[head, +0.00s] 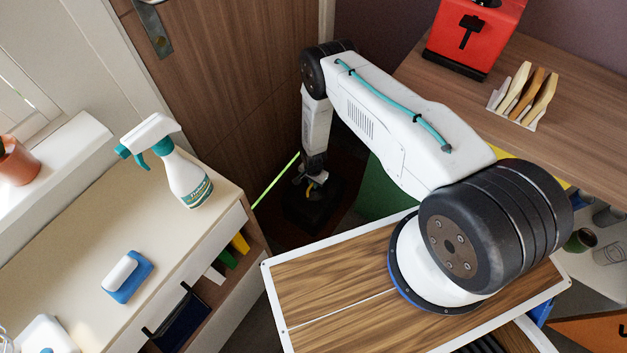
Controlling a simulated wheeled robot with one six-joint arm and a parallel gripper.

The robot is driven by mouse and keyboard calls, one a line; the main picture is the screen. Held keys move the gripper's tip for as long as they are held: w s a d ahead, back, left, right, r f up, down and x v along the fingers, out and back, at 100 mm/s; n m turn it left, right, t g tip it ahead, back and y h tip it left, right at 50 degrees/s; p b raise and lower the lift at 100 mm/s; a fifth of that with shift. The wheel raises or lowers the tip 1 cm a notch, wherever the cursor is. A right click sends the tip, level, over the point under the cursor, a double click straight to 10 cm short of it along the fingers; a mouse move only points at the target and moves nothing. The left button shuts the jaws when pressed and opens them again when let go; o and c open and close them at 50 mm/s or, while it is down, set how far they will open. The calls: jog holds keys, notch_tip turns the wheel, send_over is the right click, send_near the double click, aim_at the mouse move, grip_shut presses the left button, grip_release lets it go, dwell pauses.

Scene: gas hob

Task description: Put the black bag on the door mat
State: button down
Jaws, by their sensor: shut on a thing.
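My gripper (316,184) points down near the floor in front of the door, small and dark in the head view. It is shut on the black bag (308,212), a dark shape just below the fingers. The bag's outline blends into the dark floor, so I cannot tell whether it touches the floor or hangs just above it. A dark brown patch around and behind the bag may be the door mat (346,168), but its edges are hard to make out. My arm hides part of this area.
A wooden door (215,75) stands behind. At left, a cream cabinet (75,245) carries a spray bottle (178,172) and a blue-white sponge (127,276). A green object (378,190) stands right of the bag. A wooden counter (570,85) at right holds a red box (470,35).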

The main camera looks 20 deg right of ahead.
jog(key=shift+w+d+f, duration=0.1)
jog(key=shift+w+d, duration=0.25)
jog(key=shift+w, duration=0.55)
jog(key=shift+w+d+f, duration=0.1)
jog(key=shift+w+d, duration=0.2)
jog(key=shift+w, duration=0.55)
jog(key=shift+w+f, duration=0.1)
jog(key=shift+f, duration=1.6)
jog(key=c, duration=1.5)
grip_release()
jog(key=shift+f, duration=0.15)
notch_tip(320, 180, up, 12)
jog(key=shift+r, duration=0.2)
